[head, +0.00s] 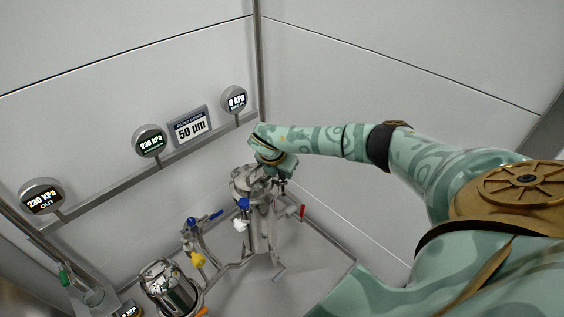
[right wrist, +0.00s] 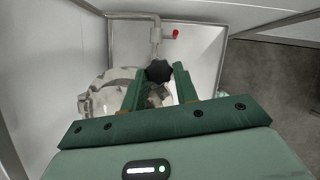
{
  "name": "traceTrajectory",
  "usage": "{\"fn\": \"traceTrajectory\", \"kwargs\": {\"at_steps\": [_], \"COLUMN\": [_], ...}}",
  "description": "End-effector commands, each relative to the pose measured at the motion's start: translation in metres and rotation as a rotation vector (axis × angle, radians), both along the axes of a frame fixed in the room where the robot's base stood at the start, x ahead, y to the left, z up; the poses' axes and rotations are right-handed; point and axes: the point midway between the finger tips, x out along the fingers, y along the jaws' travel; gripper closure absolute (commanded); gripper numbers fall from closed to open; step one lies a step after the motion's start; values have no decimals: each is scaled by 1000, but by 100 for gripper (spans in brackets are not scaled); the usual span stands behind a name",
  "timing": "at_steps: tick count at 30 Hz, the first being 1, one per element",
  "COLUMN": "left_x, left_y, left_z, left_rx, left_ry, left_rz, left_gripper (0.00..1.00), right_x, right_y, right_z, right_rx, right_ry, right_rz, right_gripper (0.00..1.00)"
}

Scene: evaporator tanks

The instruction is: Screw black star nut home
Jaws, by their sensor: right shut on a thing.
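The black star nut (right wrist: 158,71) shows in the right wrist view, between the tips of my right gripper's two green fingers. My right gripper (right wrist: 156,80) is shut on it. The nut is too small and too covered to make out there. My left gripper is in neither view.
A red-handled valve (head: 302,212) stands right of the vessel. Blue and yellow valve handles (head: 197,260) and a shiny metal canister (head: 167,287) stand to the left. Several round gauges, one reading 0 kPa (head: 234,99), line a rail on the wall behind.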

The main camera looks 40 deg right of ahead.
Motion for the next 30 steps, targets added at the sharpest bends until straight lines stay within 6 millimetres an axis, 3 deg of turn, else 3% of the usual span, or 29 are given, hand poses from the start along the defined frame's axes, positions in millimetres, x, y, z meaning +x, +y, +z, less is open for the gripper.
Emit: {"fn": "traceTrajectory", "kwargs": {"at_steps": [8,9,11,12,26,30], "left_x": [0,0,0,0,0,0], "left_y": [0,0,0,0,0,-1], "left_z": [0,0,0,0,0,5], "left_rx": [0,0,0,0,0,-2], "left_ry": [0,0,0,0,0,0], "left_rz": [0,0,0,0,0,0], "left_gripper": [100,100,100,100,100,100], "right_x": [0,0,0,0,2,4], "right_y": [0,0,0,1,1,-4], "right_z": [0,0,0,0,2,10], "right_rx": [0,0,1,1,2,3], "right_ry": [-1,-1,0,0,-5,-7], "right_rz": [0,0,1,1,5,3], "right_gripper": [93,68,51,48,48,48]}}
